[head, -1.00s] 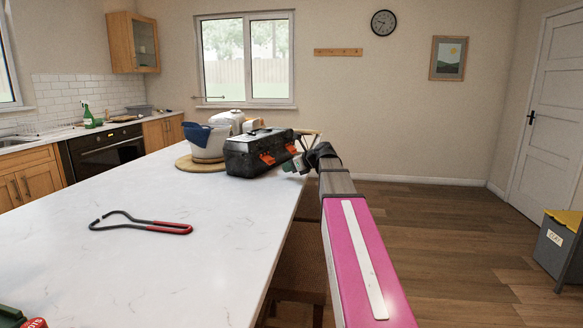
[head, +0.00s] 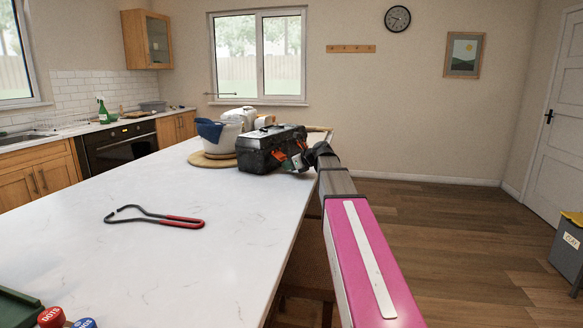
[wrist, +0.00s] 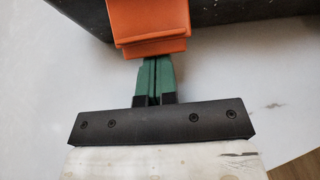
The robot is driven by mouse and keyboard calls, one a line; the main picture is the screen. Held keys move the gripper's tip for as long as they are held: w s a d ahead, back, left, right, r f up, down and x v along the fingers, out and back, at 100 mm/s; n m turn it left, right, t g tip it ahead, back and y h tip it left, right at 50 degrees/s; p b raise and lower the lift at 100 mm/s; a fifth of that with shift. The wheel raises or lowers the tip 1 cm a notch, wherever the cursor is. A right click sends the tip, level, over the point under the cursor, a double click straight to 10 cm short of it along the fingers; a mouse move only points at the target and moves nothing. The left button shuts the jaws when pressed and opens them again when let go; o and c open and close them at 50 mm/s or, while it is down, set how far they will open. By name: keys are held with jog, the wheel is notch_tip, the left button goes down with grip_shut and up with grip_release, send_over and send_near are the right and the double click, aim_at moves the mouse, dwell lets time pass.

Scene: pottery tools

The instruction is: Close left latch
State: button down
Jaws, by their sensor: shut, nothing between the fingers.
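A black toolbox (head: 256,146) with two orange latches on its front stands on the far part of the white counter. The left latch (head: 278,157) shows low on the front wall, and the right latch (head: 302,144) is partly hidden by my arm. My gripper (head: 293,163) is shut and empty, close in front of the toolbox. In the wrist view, an orange latch (wrist: 150,22), seemingly the left one, juts out from the dark box. My green fingertips (wrist: 156,62) are just below its lower edge; I cannot tell whether they touch it.
A white pot with a blue cloth (head: 216,138) stands on a round wooden board (head: 199,160) left of the toolbox. A red-handled wire tool (head: 157,216) lies on the counter (head: 150,270). The counter's right edge runs beside my arm, with a stool below.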

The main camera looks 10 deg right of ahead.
aim_at(277, 142)
jog(key=shift+w+a+r, duration=0.1)
jog(key=shift+w+a, duration=0.6)
jog(key=shift+a, duration=0.05)
jog(key=shift+r, duration=1)
jog(key=shift+v, duration=1.1)
jog(key=shift+s+d+r, duration=0.25)
jog(key=shift+d+r, duration=0.05)
jog(key=shift+r, duration=0.35)
jog(key=r, duration=0.1)
jog(key=a+r, duration=0.1)
jog(key=r, duration=0.1)
jog(key=w+r, duration=0.1)
jog(key=r, duration=0.1)
jog(key=shift+a+r, duration=0.15)
jog(key=shift+r, duration=0.05)
jog(key=shift+w, duration=0.1)
jog(key=shift+w+a, duration=0.6)
jog(key=shift+a, duration=0.15)
